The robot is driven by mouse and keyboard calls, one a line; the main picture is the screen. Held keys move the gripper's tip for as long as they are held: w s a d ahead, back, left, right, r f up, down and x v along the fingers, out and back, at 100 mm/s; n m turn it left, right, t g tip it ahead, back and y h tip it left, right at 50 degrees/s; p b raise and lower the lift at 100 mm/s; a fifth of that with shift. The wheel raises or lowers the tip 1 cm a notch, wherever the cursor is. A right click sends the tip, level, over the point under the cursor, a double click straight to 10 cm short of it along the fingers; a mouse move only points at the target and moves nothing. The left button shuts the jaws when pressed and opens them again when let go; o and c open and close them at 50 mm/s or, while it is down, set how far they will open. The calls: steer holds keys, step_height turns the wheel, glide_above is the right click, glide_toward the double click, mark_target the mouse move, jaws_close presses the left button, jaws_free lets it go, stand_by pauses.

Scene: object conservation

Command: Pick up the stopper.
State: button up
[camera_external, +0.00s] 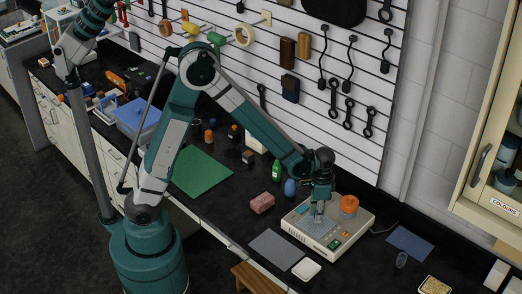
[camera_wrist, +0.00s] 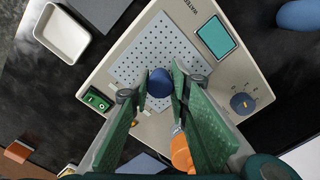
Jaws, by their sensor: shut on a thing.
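A small dark blue rounded piece (camera_wrist: 160,77), which I take to be the stopper, sits between my fingertips in the wrist view. My gripper (camera_wrist: 160,90) is shut on it, with a green finger on each side. In the external view my gripper (camera_external: 319,212) points down over the cream bench instrument (camera_external: 336,250). The held piece is not clear there. The instrument's perforated plate (camera_wrist: 150,45) lies below the piece in the wrist view; I cannot tell whether they touch.
An orange cylinder (camera_external: 348,205) stands on the instrument, close to my gripper; part of it shows in the wrist view (camera_wrist: 181,155). A blue egg-shaped thing (camera_external: 290,187), a pink block (camera_external: 262,203) and a white tray (camera_external: 306,269) are nearby. The wall panel rises behind.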

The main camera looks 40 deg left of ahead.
steer(key=shift+r, duration=3.85)
